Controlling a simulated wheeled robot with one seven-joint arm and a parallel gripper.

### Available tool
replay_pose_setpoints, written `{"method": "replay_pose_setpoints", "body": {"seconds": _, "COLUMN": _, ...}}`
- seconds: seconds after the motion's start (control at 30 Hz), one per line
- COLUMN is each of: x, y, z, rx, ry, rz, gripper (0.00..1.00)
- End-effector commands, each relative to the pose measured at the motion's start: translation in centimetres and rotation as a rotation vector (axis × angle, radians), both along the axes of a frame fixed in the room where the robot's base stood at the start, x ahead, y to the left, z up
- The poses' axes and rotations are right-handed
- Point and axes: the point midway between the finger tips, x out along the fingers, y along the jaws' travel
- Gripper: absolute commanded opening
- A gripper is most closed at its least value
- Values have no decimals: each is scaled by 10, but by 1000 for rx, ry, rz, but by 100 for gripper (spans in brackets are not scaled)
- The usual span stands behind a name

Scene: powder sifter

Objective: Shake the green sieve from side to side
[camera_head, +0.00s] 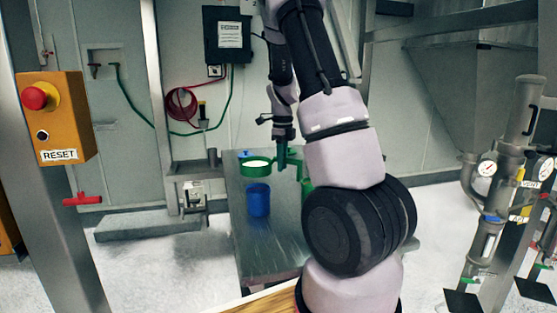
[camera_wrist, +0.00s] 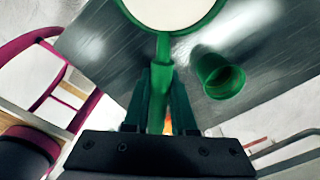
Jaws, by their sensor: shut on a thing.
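The green sieve (camera_head: 256,172) is a round green ring with a handle, and white powder fills it. It also shows at the top edge of the wrist view (camera_wrist: 164,32), partly cut off. My gripper (camera_head: 281,160) is shut on the sieve's handle, which runs between the two dark green fingers in the wrist view (camera_wrist: 160,98). The sieve is held roughly level above the metal table (camera_head: 265,240). A blue cup (camera_head: 258,201) stands upright on the table, just below the sieve in the head view.
A green cup (camera_wrist: 218,75) stands on the table to the right of the sieve; my arm hides part of it in the head view. An orange reset box (camera_head: 55,118) with a red button is on a post at left. Pipes with gauges (camera_head: 495,190) stand at right.

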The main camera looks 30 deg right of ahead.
Motion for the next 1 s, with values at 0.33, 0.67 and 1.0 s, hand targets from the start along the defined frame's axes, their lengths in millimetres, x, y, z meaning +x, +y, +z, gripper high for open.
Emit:
{"method": "replay_pose_setpoints", "body": {"seconds": 0.33, "x": 0, "y": -2, "z": -6, "rx": 2, "ry": 1, "rz": -50, "gripper": 0}}
{"method": "replay_pose_setpoints", "body": {"seconds": 0.67, "x": 0, "y": -2, "z": -23, "rx": 1, "ry": 1, "rz": -47, "gripper": 0}}
{"method": "replay_pose_setpoints", "body": {"seconds": 1.0, "x": 0, "y": -2, "z": -35, "rx": 1, "ry": -1, "rz": -46, "gripper": 0}}
